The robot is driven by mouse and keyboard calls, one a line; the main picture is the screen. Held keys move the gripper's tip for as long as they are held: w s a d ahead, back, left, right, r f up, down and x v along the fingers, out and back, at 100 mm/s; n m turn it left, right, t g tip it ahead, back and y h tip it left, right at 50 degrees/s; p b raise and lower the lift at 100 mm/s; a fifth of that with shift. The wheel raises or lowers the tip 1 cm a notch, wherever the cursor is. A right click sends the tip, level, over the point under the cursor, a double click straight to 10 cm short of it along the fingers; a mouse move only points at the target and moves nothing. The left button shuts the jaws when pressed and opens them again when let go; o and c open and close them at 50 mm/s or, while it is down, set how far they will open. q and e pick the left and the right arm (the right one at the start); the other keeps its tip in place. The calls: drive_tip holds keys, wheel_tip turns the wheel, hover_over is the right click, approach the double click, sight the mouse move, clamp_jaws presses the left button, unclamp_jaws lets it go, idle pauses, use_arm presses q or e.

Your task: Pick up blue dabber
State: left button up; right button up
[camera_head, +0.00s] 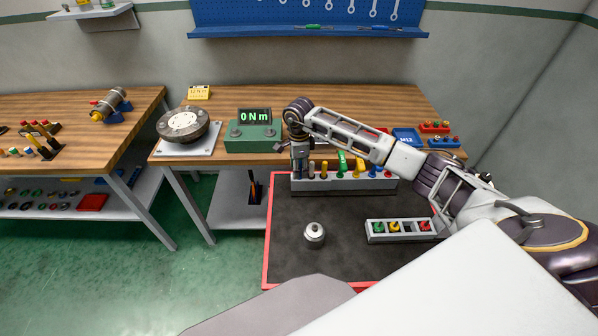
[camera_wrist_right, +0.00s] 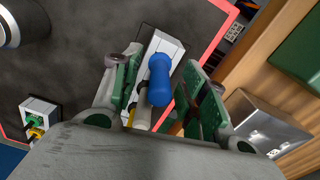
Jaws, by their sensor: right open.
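The blue dabber (camera_wrist_right: 160,80) shows in the right wrist view with its rounded blue top between my right gripper's two green-padded fingers. The fingers stand apart on either side of it, and I see no clear contact. In the head view my right gripper (camera_head: 300,168) points down, open, at the left end of the grey dabber rack (camera_head: 345,187); it hides what stands there. Other dabbers, green (camera_head: 343,163), yellow (camera_head: 358,169) and blue (camera_head: 373,169), stand farther right along the rack. My left gripper is not in view.
The rack stands on a dark red-edged mat (camera_head: 285,262). A small tray (camera_head: 398,237) holds green, yellow and red pieces, with one slot empty. A silver lidded pot (camera_head: 314,235) stands in front. Behind are a torque display (camera_head: 253,132) and a round dial device (camera_head: 184,125).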

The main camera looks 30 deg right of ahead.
clamp_jaws()
idle(0.3)
drive_tip(key=shift+r, duration=0.1)
drive_tip(key=shift+r+b, duration=0.85)
drive_tip(key=shift+r, duration=4.05)
